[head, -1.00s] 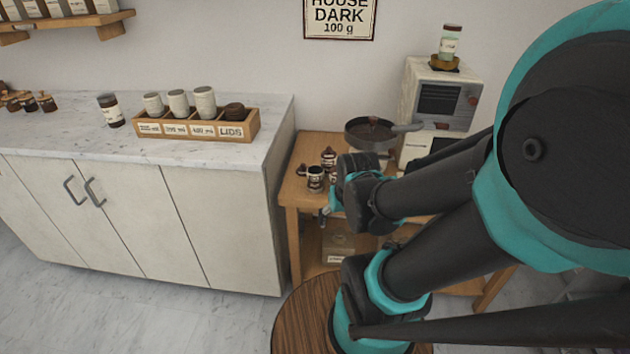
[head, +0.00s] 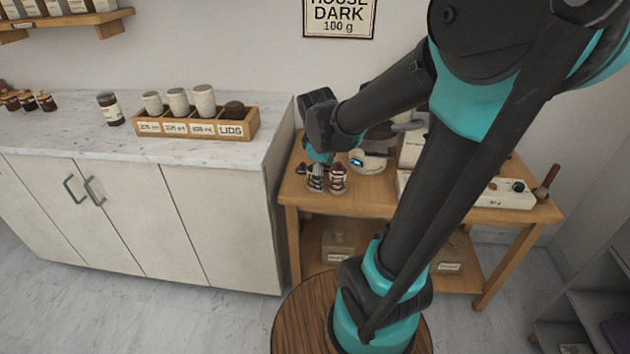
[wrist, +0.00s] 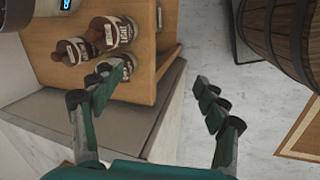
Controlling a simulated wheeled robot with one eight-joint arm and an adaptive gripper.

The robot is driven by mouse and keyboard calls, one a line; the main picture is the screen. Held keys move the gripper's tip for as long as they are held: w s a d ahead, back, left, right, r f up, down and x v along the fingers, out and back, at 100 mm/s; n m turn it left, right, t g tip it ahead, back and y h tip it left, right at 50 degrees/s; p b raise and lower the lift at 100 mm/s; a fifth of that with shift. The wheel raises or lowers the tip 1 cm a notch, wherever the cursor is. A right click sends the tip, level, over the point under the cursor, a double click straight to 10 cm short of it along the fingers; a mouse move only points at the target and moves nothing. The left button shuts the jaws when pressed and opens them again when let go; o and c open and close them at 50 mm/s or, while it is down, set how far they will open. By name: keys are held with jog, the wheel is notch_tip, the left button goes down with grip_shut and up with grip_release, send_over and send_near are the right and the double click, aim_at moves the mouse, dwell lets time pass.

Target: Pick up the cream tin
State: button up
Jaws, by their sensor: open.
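I cannot pick out the cream tin for certain. Small brown containers with pale labels (head: 337,178) stand on the wooden table near its left end. In the wrist view several of them show, one reading "LIGHT" (wrist: 112,31), with another partly behind my left finger (wrist: 122,66). My gripper (wrist: 155,88) is open, with nothing between its fingers. In the head view my gripper (head: 319,160) is above and beside these containers, and my arm hides part of the table. Two labelled boxes (head: 338,243) (head: 450,259) sit on the lower shelf.
The marble counter (head: 60,135) stands left of the wooden table (head: 375,200). It holds a wooden lid-and-cup rack (head: 190,131) and a dark-lidded jar (head: 110,109). A white scale (head: 368,163) is behind the containers. A wooden barrel (wrist: 283,35) is at the wrist view's upper right.

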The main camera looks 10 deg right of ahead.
jog(key=w+a+r+n+h, duration=0.1)
jog(key=w+a+r+n, duration=0.2)
jog(key=w+n, duration=0.3)
jog(key=w+a+r+n+h, duration=0.1)
jog(key=w+a+r+n, duration=0.2)
jog(key=w+n, duration=0.25)
jog(key=shift+n+g, duration=0.3)
jog(key=shift+n, duration=0.05)
jog(key=x, duration=1.1)
jog(key=d+x, duration=0.1)
jog(key=x, duration=0.5)
jog(key=shift+s, duration=0.1)
jog(key=shift+r, duration=0.1)
jog(key=c, duration=1.5)
